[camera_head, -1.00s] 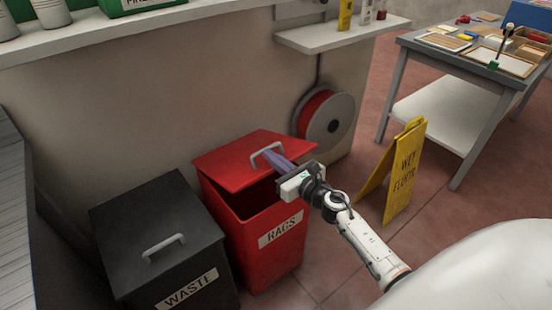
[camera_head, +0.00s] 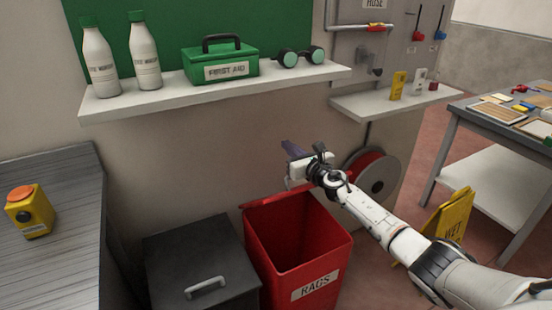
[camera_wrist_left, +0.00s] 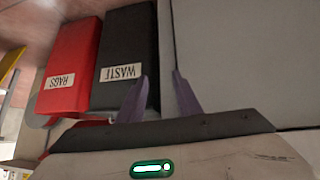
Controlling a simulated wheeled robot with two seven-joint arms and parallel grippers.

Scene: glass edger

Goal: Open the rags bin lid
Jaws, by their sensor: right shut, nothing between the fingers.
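The red rags bin (camera_head: 338,262) stands on the floor with its mouth uncovered, and I see down inside it. I cannot make out its lid as a separate panel. My right gripper (camera_head: 290,149) is shut and empty, above the bin's back edge and near the wall. A pale bracket shape shows just below it; I cannot tell whether it is the lid's handle. My left gripper (camera_wrist_left: 161,76) shows only in the left wrist view, open and empty, its purple fingers apart. The rags bin (camera_wrist_left: 68,60) also shows there.
The black waste bin (camera_head: 200,265) stands left of the rags bin, lid closed. A shelf (camera_head: 220,97) with bottles and a first-aid box is above. A hose reel (camera_head: 378,185) and yellow floor sign (camera_head: 452,215) are at right. A grey bench (camera_head: 60,220) is at left.

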